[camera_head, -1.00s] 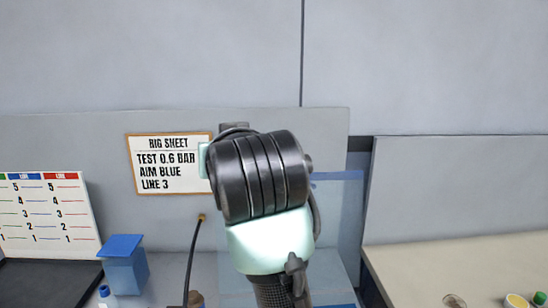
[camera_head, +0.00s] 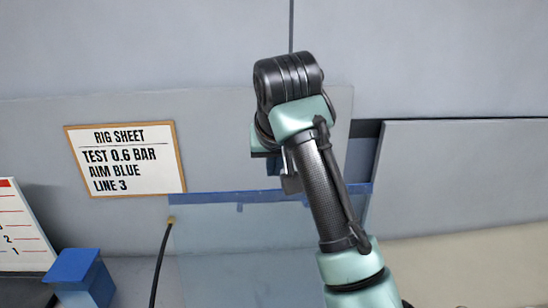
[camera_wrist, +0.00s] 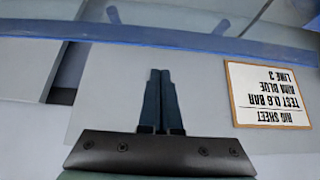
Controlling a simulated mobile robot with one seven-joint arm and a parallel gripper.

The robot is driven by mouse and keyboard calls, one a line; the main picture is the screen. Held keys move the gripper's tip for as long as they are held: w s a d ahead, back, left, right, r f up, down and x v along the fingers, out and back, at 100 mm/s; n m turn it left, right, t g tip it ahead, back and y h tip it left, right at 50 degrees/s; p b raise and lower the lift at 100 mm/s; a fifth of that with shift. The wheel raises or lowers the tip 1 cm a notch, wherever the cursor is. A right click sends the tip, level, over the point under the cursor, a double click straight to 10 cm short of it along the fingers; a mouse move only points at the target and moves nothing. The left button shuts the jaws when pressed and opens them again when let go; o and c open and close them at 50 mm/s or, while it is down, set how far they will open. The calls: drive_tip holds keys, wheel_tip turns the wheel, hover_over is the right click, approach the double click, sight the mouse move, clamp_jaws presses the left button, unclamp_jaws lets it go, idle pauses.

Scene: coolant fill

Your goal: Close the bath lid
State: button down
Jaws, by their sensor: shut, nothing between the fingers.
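The bath lid (camera_head: 215,222) is a clear bluish panel with a blue strip along its top edge, in front of the grey back wall in the head view. It looks raised, with its lower part running out of the frame. In the wrist view, which is upside down, the lid's blue strip (camera_wrist: 200,42) crosses the top of the picture. My gripper (camera_wrist: 161,72) is shut and empty, its dark fingers pointing towards the strip with a gap in the picture. In the head view my arm covers part of the strip and hides the fingertips. The bath itself is not clearly seen.
A rig sheet sign (camera_head: 125,158) hangs on the wall at left. A black hose (camera_head: 160,262) with a brass end runs down below it. A blue box (camera_head: 80,277) and a white chart (camera_head: 22,232) stand at lower left. A grey partition (camera_head: 465,175) stands at right.

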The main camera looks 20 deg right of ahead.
drive_tip(key=p+x, duration=0.2)
drive_tip(key=x, duration=0.5)
drive_tip(key=shift+s+a+r+p, duration=0.1)
drive_tip(key=shift+s+a+p, duration=0.1)
drive_tip(key=shift+s, duration=0.5)
drive_tip(key=shift+s+a+r+p, duration=0.15)
drive_tip(key=shift+s+a+p, duration=0.1)
drive_tip(key=shift+s, duration=0.4)
drive_tip(key=shift+s+a+r+p, duration=0.1)
drive_tip(key=shift+s+p, duration=0.1)
drive_tip(key=shift+s, duration=0.5)
